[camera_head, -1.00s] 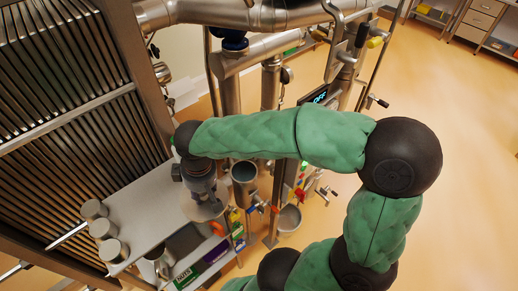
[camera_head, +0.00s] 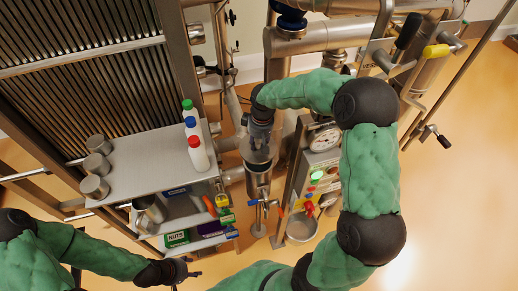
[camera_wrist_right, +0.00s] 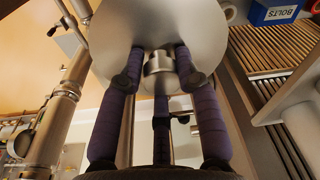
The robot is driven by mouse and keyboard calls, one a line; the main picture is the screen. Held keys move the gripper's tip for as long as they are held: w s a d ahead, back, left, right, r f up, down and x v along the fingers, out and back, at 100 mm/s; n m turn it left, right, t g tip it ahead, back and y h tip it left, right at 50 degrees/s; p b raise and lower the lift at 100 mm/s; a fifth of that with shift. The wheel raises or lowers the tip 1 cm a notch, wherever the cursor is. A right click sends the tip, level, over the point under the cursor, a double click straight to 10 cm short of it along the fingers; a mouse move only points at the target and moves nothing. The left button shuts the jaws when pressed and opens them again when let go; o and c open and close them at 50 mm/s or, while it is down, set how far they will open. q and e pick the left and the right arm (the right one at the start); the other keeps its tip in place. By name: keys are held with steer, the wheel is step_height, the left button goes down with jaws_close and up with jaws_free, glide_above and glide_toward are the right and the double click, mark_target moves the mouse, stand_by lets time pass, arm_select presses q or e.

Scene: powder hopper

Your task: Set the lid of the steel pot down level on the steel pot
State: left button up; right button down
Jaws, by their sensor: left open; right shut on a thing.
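My right gripper (camera_head: 262,128) is shut on the knob (camera_wrist_right: 158,70) of the lid, a wide round steel disc (camera_wrist_right: 150,35) that fills the top of the right wrist view. In the head view the gripper points down above an upright steel vessel (camera_head: 258,182), with the lid between them. I cannot tell whether the lid touches the vessel or whether it is level. Another open steel vessel (camera_head: 152,208) stands on the lower shelf; I cannot tell which one is the steel pot. My left gripper (camera_head: 185,270) is open and empty at the bottom, in front of the shelf.
The steel table (camera_head: 150,165) carries several small steel cups (camera_head: 95,187) and bottles with coloured caps (camera_head: 197,155). Labelled boxes (camera_head: 178,238) sit on the lower shelf. A gauge panel (camera_head: 322,150), pipes and a bucket (camera_head: 302,228) stand close on the right.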

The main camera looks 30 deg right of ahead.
steer(key=w+d+f+b, duration=0.1)
steer(key=f+b, duration=0.1)
steer(key=f, duration=0.4)
steer(key=w+d+f+b, duration=0.1)
steer(key=w+f+b, duration=0.1)
steer(key=f, duration=0.5)
steer(key=shift+w+d+b, duration=0.15)
steer(key=shift+w+b, duration=0.1)
steer(key=shift+b, duration=0.25)
steer(key=shift+s+f+b, duration=0.1)
steer(key=shift+f+b, duration=0.3)
stand_by(1.0)
steer(key=c, duration=0.8)
jaws_free()
steer(key=r, duration=0.4)
steer(key=s+r, duration=0.1)
steer(key=r, duration=0.7)
steer(key=shift+s+d, duration=0.1)
steer(key=shift+s, duration=0.05)
